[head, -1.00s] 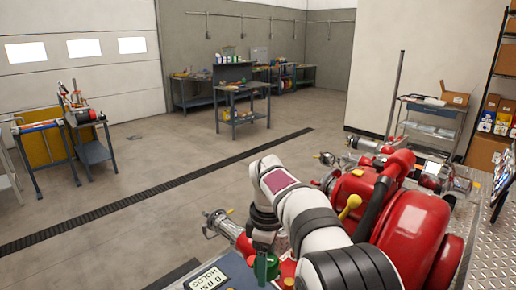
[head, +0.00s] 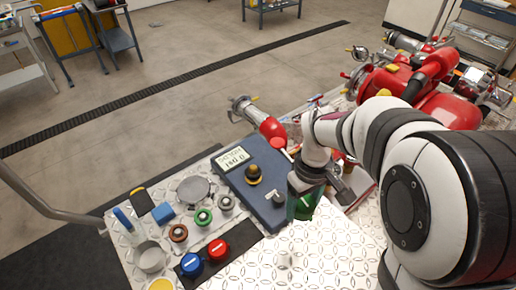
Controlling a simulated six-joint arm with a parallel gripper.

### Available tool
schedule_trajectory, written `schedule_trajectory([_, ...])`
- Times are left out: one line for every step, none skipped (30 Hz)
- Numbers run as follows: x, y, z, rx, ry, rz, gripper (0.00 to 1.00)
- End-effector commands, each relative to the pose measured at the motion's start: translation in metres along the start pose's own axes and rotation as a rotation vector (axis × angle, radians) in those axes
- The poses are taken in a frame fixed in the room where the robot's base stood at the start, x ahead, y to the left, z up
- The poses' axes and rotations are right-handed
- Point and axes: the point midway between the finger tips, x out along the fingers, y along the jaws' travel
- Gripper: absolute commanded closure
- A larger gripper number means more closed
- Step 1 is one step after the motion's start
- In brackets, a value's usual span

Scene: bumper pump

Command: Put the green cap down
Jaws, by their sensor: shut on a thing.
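The green cap (head: 304,208) is in my gripper (head: 303,192), whose jaws are shut on it. The fingers hide part of the cap. My gripper points down just right of the blue-grey panel box and above the pale patterned metal deck (head: 330,255). I cannot tell the exact gap between the cap and the surface below. A green-ringed round fitting (head: 204,219) stands on the deck at the left, between a brown-ringed one (head: 178,236) and a grey one (head: 226,204).
Red pump parts (head: 385,85) stand behind my arm. The deck's front middle is clear.

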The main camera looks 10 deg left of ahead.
Motion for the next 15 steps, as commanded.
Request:
schedule_trajectory([0.014, -0.007, 0.001, -0.061, -0.003, -0.004, 1.0])
schedule_trajectory([0.02, -0.01, 0.001, -0.094, 0.0, -0.003, 1.0])
schedule_trajectory([0.027, -0.015, 0.0, -0.127, 0.002, -0.004, 1.0])
schedule_trajectory([0.032, -0.018, -0.002, -0.146, 0.004, -0.002, 1.0])
schedule_trajectory([0.037, -0.023, -0.005, -0.157, 0.004, -0.002, 1.0])
schedule_trajectory([0.043, -0.03, -0.011, -0.166, 0.004, -0.002, 1.0])
schedule_trajectory([0.049, -0.037, -0.017, -0.168, 0.005, -0.002, 1.0])
schedule_trajectory([0.054, -0.045, -0.023, -0.167, 0.004, -0.003, 1.0])
schedule_trajectory([0.062, -0.055, -0.031, -0.168, 0.004, -0.002, 1.0])
schedule_trajectory([0.068, -0.062, -0.037, -0.167, 0.004, -0.002, 1.0])
schedule_trajectory([0.073, -0.069, -0.043, -0.166, 0.004, -0.001, 1.0])
schedule_trajectory([0.08, -0.077, -0.051, -0.165, 0.005, -0.001, 1.0])
schedule_trajectory([0.085, -0.083, -0.056, -0.164, 0.005, -0.001, 1.0])
schedule_trajectory([0.089, -0.088, -0.061, -0.163, 0.005, -0.001, 1.0])
schedule_trajectory([0.093, -0.094, -0.066, -0.162, 0.006, 0.0, 1.0])
